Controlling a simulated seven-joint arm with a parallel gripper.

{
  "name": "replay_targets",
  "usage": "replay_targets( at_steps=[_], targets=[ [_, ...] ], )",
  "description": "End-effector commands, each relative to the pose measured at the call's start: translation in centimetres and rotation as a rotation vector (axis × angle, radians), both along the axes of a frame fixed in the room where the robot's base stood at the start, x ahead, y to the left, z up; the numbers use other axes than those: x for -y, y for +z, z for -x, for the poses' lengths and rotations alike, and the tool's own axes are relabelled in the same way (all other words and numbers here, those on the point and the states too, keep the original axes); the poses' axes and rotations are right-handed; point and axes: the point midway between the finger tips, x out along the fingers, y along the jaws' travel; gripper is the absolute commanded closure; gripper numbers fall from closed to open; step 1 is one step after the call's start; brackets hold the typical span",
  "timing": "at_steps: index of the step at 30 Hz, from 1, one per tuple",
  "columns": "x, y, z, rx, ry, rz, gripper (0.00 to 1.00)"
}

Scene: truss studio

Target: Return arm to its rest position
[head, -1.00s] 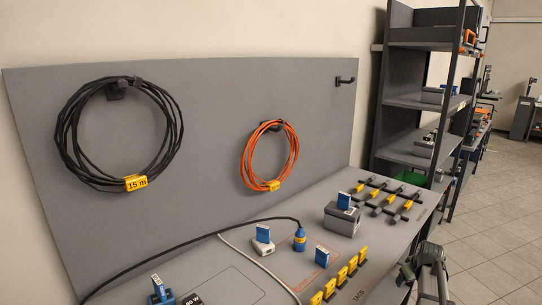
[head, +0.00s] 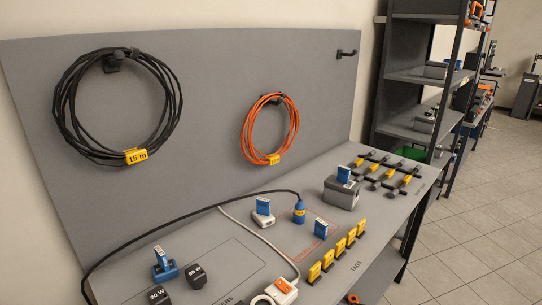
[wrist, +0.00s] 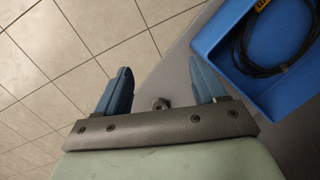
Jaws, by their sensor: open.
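My gripper (wrist: 161,73) shows only in the wrist view. Its two blue fingers stand wide apart with nothing between them. Below the gap are the grey tile floor (wrist: 60,50) and the edge of a grey surface (wrist: 174,75). A blue tray (wrist: 211,37) lies to the right of the fingers, with a coiled black cable (wrist: 238,46) and a yellow tag in it. The right finger is close to the tray's corner in the picture; I cannot tell how far above it. No part of my arm shows in the head view.
The grey workbench (head: 215,262) carries chargers, blue-labelled blocks, yellow tags (head: 339,248) and a grey box (head: 341,194). A black cable coil (head: 66,110) and an orange coil (head: 246,135) hang on the back panel.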

Motion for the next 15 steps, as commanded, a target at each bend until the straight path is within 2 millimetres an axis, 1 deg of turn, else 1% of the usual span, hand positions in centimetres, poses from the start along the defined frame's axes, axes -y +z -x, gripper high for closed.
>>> replay_targets(
  at_steps=[1,5,6,11,15],
  targets=[
    [-1.1,-0.9,2.0,-0.033,0.0,-0.002,0.3],
    [-3.3,-3.1,6.3,-0.112,-0.011,0.004,0.3],
    [-3.9,-3.7,7.7,-0.137,-0.012,0.006,0.3],
    [-6.0,-5.7,13.3,-0.235,-0.022,0.022,0.3],
    [-7.4,-6.9,18.3,-0.318,-0.031,0.044,0.3]
  ],
)
